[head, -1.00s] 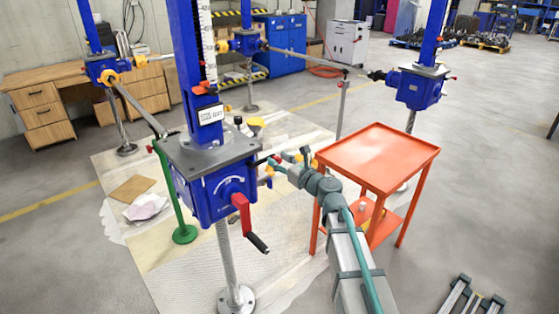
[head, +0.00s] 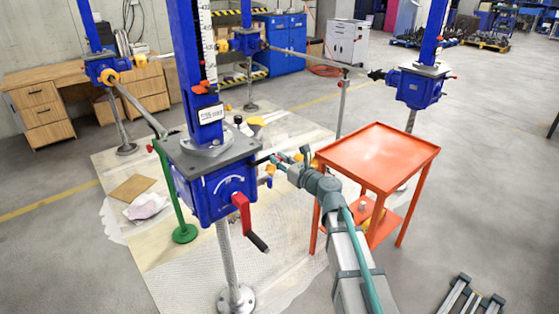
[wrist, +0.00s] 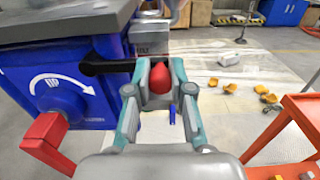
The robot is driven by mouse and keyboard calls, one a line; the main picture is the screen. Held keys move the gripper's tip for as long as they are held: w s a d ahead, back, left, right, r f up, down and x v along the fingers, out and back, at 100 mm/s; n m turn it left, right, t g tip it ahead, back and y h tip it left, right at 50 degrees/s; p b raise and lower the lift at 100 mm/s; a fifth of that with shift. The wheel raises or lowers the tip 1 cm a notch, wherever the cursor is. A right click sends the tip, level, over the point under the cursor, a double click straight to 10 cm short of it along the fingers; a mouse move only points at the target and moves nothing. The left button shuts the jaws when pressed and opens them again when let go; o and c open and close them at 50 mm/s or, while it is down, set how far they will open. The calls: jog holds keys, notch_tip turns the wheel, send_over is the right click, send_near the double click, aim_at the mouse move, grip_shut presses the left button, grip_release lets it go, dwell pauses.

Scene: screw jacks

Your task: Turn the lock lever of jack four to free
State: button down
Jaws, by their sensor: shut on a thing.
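The nearest blue screw jack (head: 212,194) stands in the middle left of the head view; I cannot read a number on it. Its black lock lever (wrist: 105,66) sticks out sideways from the housing in the wrist view and ends in a red knob (wrist: 160,78). My gripper (wrist: 160,92) is shut on this lever at its knob, with one finger on each side. In the head view my gripper (head: 284,160) is at the right side of the jack, just below its grey top plate. The lever is mostly hidden there.
A red crank with a black handle (head: 257,241) hangs on the jack's front. An orange cart (head: 378,155) stands close to the right of my arm. A green post (head: 184,233) stands left of the jack. Other blue jacks (head: 418,88) are linked by shafts behind.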

jog(key=shift+f+m+p, duration=0.7)
jog(key=shift+m+p, duration=0.3)
jog(key=shift+m, duration=0.2)
jog(key=s+a+f+m+p, duration=0.5)
jog(key=m+p, duration=0.6)
jog(key=m, duration=0.4)
jog(key=shift+s+a+f+m, duration=0.3)
jog(key=shift+s+a+f, duration=0.15)
jog(key=shift+f, duration=0.7)
jog(key=c, duration=1)
grip_release()
